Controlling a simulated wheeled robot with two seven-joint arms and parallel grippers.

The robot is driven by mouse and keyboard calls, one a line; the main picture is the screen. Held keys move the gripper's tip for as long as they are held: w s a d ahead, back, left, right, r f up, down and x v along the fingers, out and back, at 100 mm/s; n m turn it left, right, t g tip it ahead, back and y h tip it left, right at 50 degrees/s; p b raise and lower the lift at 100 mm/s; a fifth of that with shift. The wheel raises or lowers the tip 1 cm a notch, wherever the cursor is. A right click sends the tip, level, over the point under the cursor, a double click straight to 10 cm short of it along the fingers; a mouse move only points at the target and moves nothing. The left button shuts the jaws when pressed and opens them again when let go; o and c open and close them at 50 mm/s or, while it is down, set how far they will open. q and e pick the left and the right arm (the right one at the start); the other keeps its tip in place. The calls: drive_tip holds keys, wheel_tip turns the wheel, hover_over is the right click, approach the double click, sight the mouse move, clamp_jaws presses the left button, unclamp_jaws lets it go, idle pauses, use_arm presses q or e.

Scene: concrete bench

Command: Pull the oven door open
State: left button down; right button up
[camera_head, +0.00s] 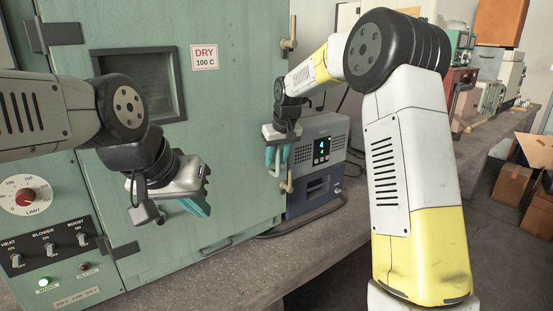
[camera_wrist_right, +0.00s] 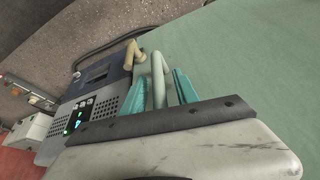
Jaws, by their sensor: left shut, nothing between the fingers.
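The green oven door (camera_head: 230,110) has a dark window (camera_head: 145,82) and hinges at its left; it looks closed. My right gripper (camera_head: 277,156) is at this handle. In the right wrist view the pale handle bar (camera_wrist_right: 158,78) passes between the two teal fingers (camera_wrist_right: 163,92); I cannot tell whether they clamp it. My left gripper (camera_head: 193,207) is shut and empty, in front of the door's lower part, pointing down.
A grey-blue device (camera_head: 322,150) with a lit display stands on the bench right of the oven, close to my right gripper. The oven's control panel (camera_head: 45,245) is at lower left. The concrete bench (camera_head: 335,215) has bare room before the door. Cardboard boxes (camera_head: 513,185) lie at far right.

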clamp_jaws()
idle(1.4)
